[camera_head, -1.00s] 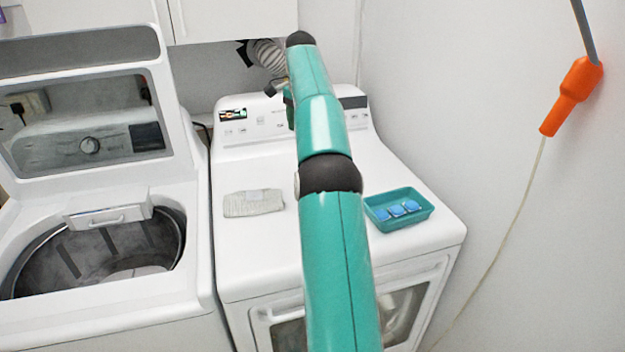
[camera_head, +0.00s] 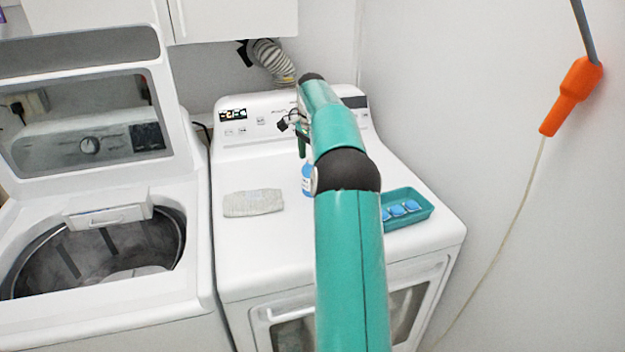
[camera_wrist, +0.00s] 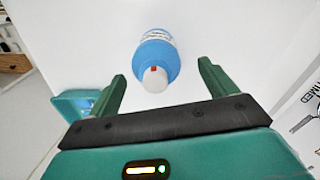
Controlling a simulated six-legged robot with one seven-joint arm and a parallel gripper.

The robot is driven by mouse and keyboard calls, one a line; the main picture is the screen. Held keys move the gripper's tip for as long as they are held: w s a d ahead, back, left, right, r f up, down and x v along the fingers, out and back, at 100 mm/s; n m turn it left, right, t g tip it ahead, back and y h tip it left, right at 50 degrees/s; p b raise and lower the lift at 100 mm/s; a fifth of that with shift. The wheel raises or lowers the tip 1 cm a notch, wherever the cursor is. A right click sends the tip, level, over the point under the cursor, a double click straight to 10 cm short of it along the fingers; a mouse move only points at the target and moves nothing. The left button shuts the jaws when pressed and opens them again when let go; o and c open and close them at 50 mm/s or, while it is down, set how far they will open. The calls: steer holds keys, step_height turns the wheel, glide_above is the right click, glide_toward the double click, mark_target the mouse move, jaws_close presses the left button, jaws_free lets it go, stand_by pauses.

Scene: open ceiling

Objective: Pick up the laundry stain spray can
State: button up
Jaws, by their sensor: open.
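The spray can (camera_wrist: 158,52) is blue with a white cap that has a small red mark. In the wrist view it stands ahead of my gripper (camera_wrist: 160,75), with the cap roughly between the two green fingertips. The fingers are open and apart from the can. In the head view a sliver of the blue can (camera_head: 307,181) shows on the dryer top, mostly hidden behind my teal arm. My gripper is only partly visible there, beside the arm's far end.
A folded grey cloth (camera_head: 253,202) lies on the white dryer (camera_head: 270,245), left of my arm. A teal tray (camera_head: 424,212) with several blue packets sits to the right. An open washer (camera_head: 190,255) stands at left, and a wall closes the right side.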

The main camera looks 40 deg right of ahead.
steer(key=f, duration=0.5)
steer(key=shift+s, duration=0.3)
steer(key=c, duration=1.5)
steer(key=shift+o, duration=0.2)
steer(key=shift+r, duration=0.1)
steer(key=shift+r, duration=0.5)
step_height(320, 180, up, 2)
steer(key=shift+r, duration=0.1)
steer(key=s+a+r, duration=0.9)
steer(key=s, duration=0.1)
steer(key=shift+s+r, duration=0.25)
steer(key=shift+s, duration=0.05)
